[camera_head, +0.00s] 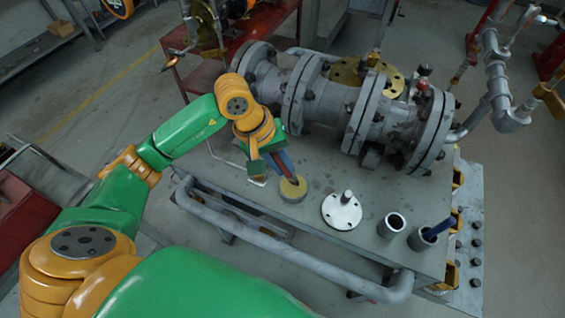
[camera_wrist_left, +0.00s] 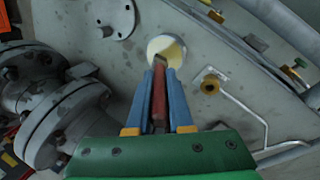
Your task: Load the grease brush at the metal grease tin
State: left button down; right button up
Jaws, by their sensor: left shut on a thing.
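The metal grease tin (camera_head: 293,191) is a short round tin with yellowish grease, standing on the grey bench top. In the left wrist view the tin (camera_wrist_left: 179,52) lies just beyond my fingertips. My left gripper (camera_head: 285,170) has blue fingers and is shut on the grease brush. My right gripper is not in view.
A large grey flanged gate valve (camera_head: 325,98) lies along the back of the bench. A pale round flange plate (camera_head: 342,211) lies right of the tin. Two metal cups (camera_head: 391,224) stand further right, one holding a blue item. A grey rail (camera_head: 290,258) runs along the front.

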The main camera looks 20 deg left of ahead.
pick_arm(q)
jog(key=shift+f+b, duration=0.3)
jog(key=shift+b, duration=0.35)
dwell(1.1)
jog(key=shift+s, duration=0.1)
dwell(0.3)
jog(key=shift+r+p, duration=2.15)
jog(key=shift+r, duration=1.4)
